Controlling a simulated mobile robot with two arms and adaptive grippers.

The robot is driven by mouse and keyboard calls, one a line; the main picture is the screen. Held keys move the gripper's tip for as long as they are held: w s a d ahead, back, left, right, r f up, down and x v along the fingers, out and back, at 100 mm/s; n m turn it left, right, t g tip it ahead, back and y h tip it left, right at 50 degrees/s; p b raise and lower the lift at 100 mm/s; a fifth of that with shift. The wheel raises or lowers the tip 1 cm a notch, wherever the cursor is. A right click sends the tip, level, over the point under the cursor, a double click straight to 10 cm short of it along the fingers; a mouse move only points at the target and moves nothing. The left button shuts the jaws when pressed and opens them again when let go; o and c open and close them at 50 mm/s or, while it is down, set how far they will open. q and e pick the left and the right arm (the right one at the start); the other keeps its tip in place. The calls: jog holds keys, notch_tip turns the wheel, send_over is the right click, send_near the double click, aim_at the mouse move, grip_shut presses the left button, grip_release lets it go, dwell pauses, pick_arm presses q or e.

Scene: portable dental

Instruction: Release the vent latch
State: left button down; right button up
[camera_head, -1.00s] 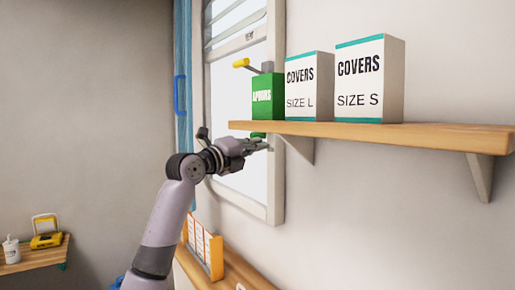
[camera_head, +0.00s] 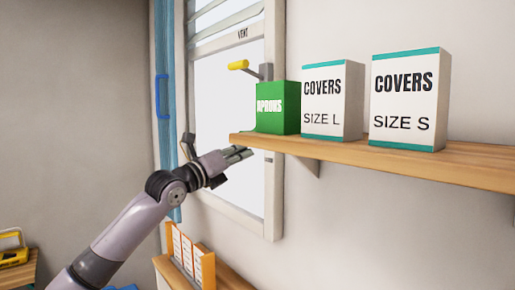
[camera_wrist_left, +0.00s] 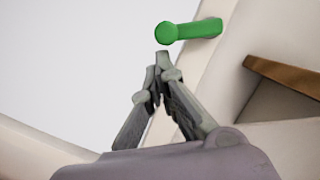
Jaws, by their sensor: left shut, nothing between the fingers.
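The window frame (camera_head: 274,130) carries the word VENT on its upper rail. A yellow-ended handle (camera_head: 238,65) on a grey mount stands at the frame, left of and above the green box. My left gripper (camera_head: 248,153) is just below the shelf's left end, in front of the window. In the left wrist view its fingertips (camera_wrist_left: 162,62) are together and empty, a little below the green handle's round end, seemingly apart from it.
The wooden shelf (camera_head: 400,160) juts out just above my left gripper. It bears a green APRONS box (camera_head: 278,108) and white COVERS boxes (camera_head: 333,100) (camera_head: 404,98). A lower shelf with an orange holder (camera_head: 206,270) stands below. A blue curtain (camera_head: 166,150) hangs left of the window.

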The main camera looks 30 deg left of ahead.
pick_arm(q)
jog(key=shift+a, duration=0.3)
pick_arm(e)
jog(key=shift+a+r, duration=0.25)
jog(key=shift+r, duration=0.05)
jog(key=shift+a, duration=0.1)
pick_arm(q)
jog(key=shift+d, duration=0.1)
pick_arm(e)
jog(key=shift+a, duration=0.35)
pick_arm(q)
notch_tip(320, 180, down, 4)
jog(key=d+f+b, duration=0.1)
jog(key=d+b, duration=0.1)
jog(key=a+r+b+v, duration=0.1)
jog(key=b+v, duration=0.3)
jog(key=v, duration=0.6)
pick_arm(e)
notch_tip(320, 180, down, 7)
jog(key=shift+s+d+r, duration=0.2)
jog(key=shift+s+d, duration=0.1)
jog(key=shift+s, duration=0.1)
pick_arm(q)
jog(key=shift+s, duration=0.15)
pick_arm(e)
jog(key=shift+a, duration=0.1)
